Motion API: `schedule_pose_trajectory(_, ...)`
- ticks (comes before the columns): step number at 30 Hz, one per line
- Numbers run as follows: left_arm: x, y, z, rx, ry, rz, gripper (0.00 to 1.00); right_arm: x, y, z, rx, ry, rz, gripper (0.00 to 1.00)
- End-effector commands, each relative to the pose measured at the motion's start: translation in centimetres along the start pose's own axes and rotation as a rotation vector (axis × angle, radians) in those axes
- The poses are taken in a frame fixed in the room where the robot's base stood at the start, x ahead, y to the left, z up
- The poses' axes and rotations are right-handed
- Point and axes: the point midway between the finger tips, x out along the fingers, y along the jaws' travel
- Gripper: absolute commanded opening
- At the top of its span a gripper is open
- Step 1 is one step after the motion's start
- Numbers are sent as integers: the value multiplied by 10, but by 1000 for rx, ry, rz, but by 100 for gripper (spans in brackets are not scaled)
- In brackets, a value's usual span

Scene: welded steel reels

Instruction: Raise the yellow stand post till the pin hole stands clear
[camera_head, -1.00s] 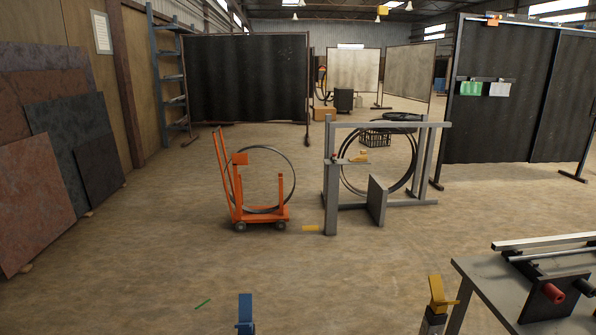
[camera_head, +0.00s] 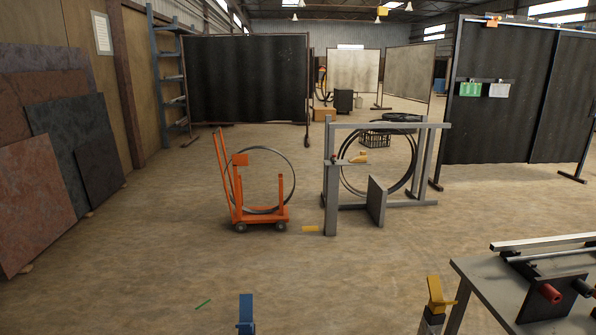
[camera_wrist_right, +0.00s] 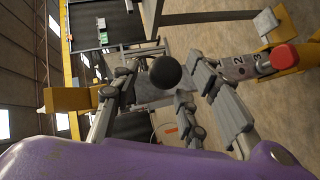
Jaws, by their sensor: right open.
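The yellow stand (camera_head: 437,297) shows at the bottom of the head view, its yellow head on top of a grey post (camera_head: 431,323). In the right wrist view, which is turned on its side, its yellow head (camera_wrist_right: 72,100) lies at left and a yellow collar (camera_wrist_right: 284,58) with a red knob (camera_wrist_right: 284,56) at right. The grey post with hole marks and numbers (camera_wrist_right: 238,66) comes out of the collar. My right gripper (camera_wrist_right: 170,90) is open, with a black ball knob (camera_wrist_right: 166,72) seen between its fingers; contact cannot be told. My left gripper is not in view.
A blue stand head (camera_head: 245,314) shows at bottom left. A grey bench (camera_head: 490,285) with red and black knobs stands close on the right. An orange trolley (camera_head: 262,214) and a grey frame with reels (camera_head: 330,200) stand farther off.

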Motion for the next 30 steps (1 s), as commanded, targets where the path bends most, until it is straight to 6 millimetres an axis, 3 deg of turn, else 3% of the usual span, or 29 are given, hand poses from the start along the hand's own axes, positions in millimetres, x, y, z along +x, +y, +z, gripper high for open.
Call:
schedule_pose_trajectory(15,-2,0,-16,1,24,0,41,-41,0,-1,1,1,0,41)
schedule_pose_trajectory(30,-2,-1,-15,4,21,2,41,-45,0,0,0,1,0,41)
